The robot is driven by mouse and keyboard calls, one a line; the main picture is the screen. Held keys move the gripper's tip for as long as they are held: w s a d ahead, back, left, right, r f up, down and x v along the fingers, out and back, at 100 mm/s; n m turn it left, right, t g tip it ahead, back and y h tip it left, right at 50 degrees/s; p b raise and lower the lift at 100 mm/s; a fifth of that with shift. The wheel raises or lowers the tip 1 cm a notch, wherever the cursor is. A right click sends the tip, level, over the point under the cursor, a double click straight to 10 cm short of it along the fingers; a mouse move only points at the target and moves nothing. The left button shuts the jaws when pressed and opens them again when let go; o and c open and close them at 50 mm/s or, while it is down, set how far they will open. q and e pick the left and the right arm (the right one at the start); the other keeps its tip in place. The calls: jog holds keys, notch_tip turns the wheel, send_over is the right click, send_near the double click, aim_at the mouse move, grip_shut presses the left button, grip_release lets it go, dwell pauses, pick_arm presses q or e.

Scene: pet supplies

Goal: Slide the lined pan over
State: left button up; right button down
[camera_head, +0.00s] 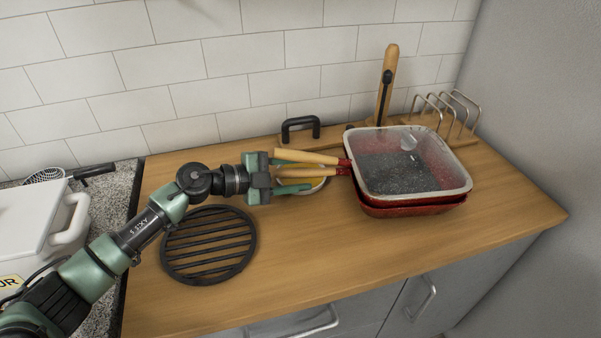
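The lined pan (405,172) is a red square pan with a pale, translucent liner over its rim and a dark speckled inside. It sits nested on a second red pan (412,210) on the wooden counter. Two wooden handles with red ends point left from the stack, an upper one (312,157) and a lower one (312,173). My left gripper (292,176) is at the handles' free ends, its green fingers spread apart with the lower handle between them. Contact is not clear. My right gripper is out of view.
A round black grate (209,245) lies on the counter left of the pans. A black-handled board (300,128), wooden upright (387,85) and wire rack (462,115) stand behind. The counter front is clear.

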pick_arm(q)
jog(key=shift+a+r, duration=0.1)
jog(key=b+v, duration=0.1)
jog(key=v, duration=0.6)
jog(key=shift+s+a, duration=0.15)
jog(key=shift+a, duration=0.15)
dwell(0.3)
